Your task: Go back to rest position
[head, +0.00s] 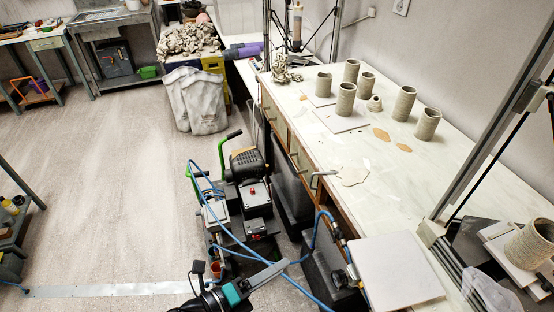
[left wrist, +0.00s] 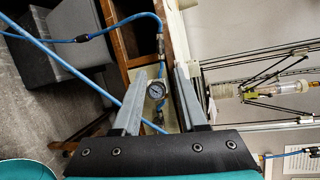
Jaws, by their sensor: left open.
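My left gripper (head: 270,273) shows at the bottom of the head view, with a teal and black body and grey fingers. It is held out in front of the worktable, over the floor side near the blue hose. In the left wrist view its two fingers (left wrist: 162,85) stand apart with nothing between them touching; a round gauge on a blue hose shows in the gap behind. My right gripper is in neither view.
A long worktable (head: 378,195) with several clay cylinders runs along the right wall. A compressor (head: 254,196) with a blue hose (head: 232,232) stands beside it, close to my left gripper. A white board (head: 396,270) lies at the near end. Open floor (head: 110,190) is at left.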

